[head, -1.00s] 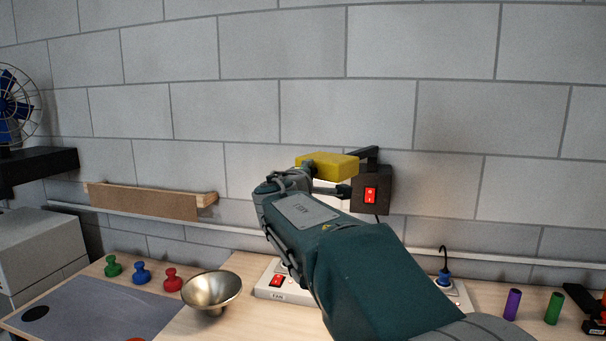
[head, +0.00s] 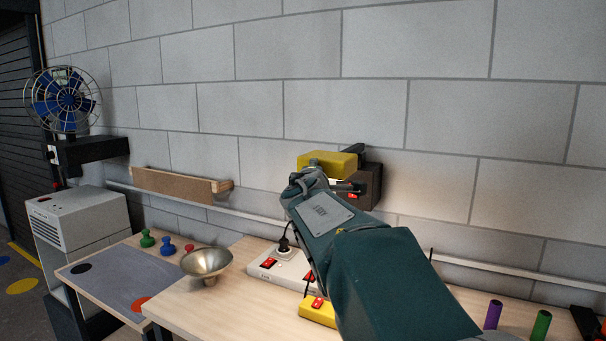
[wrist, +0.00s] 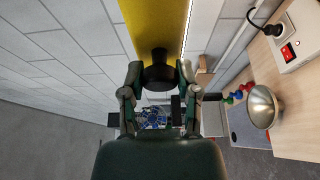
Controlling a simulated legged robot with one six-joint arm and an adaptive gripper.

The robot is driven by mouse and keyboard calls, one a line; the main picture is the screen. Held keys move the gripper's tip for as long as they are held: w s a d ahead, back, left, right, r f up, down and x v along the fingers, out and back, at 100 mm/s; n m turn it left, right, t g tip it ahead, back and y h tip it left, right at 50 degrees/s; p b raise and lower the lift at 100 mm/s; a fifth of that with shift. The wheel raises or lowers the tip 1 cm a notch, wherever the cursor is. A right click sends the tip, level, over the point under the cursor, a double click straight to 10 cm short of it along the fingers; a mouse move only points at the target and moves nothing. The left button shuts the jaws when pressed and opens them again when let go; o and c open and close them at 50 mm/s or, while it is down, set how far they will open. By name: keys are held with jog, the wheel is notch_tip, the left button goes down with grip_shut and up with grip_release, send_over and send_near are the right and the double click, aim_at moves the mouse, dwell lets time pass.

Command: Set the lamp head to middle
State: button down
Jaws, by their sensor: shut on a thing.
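The yellow lamp head (head: 325,163) is held out from the wall on a dark bracket (head: 352,150), above a dark wall box (head: 374,182). In the wrist view the yellow lamp head (wrist: 154,25) runs up from a black knob (wrist: 158,76) at its near end, with a bright lit strip along its right edge. My gripper (wrist: 157,80) has its two fingers on either side of that knob, shut on it. In the head view my gripper (head: 318,172) is just below the lamp head and partly covers the box and its red switch (head: 352,194).
A power strip (head: 270,266), a yellow box with a red switch (head: 318,312) and a metal bowl (head: 207,262) are on the bench below. A wooden ledge (head: 178,184) is on the wall to the left. A fan (head: 68,100) stands on a shelf farther left.

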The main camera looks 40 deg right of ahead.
jog(key=shift+s+d+f, duration=0.15)
jog(key=shift+d+f, duration=0.05)
jog(key=shift+f, duration=0.1)
jog(key=shift+c, duration=1.7)
grip_release()
jog(key=shift+r, duration=0.1)
jog(key=v, duration=1.2)
